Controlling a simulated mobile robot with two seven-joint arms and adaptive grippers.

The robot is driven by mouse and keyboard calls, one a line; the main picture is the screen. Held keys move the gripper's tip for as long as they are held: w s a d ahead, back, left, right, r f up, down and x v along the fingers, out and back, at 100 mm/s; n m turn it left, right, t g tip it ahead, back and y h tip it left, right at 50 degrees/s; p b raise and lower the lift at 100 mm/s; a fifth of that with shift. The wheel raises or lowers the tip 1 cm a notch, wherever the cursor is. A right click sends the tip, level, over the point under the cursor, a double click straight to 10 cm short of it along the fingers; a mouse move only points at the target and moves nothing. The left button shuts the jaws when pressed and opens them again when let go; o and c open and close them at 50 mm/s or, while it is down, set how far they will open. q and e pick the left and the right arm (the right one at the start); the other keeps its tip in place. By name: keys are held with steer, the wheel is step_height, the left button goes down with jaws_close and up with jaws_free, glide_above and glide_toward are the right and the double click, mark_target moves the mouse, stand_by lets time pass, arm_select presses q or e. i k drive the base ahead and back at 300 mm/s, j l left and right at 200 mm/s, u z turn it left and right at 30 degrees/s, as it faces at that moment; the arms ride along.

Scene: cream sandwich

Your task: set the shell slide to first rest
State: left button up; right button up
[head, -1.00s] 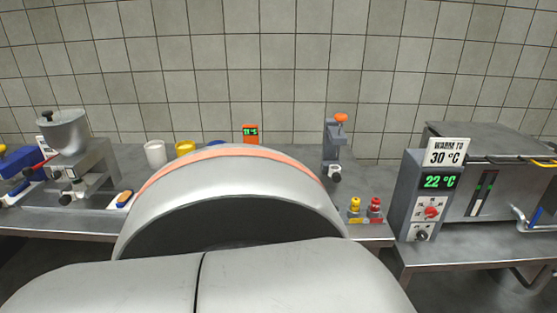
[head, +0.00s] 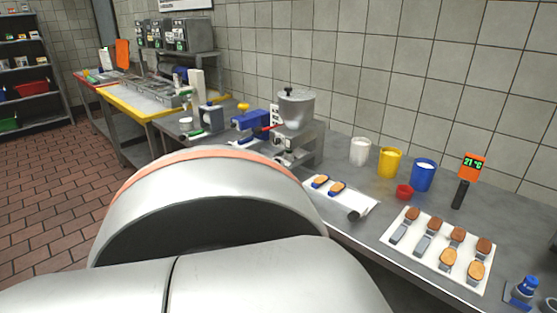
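I cannot make out for certain which part is the shell slide. A grey machine with a silver hopper (head: 295,108) stands on the metal counter, with small knobs on its front. A blue part with a red tip (head: 252,120) is at its left. A white tray (head: 408,257) holds several brown oval pieces on grey blocks at the right. A smaller white sheet (head: 359,199) with two such pieces lies before the hopper machine. Neither of my grippers is in view; my own large grey body parts fill the lower middle and hide part of the counter.
White (head: 360,151), yellow (head: 389,162) and blue (head: 423,175) cups stand behind a small red cup (head: 404,192). An orange display (head: 473,167) reads 21 °C. A yellow-edged table (head: 165,110) is farther left. The brick floor (head: 50,190) at left is clear.

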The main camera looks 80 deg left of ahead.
mark_target(361, 205)
steer(key=u, duration=2.05)
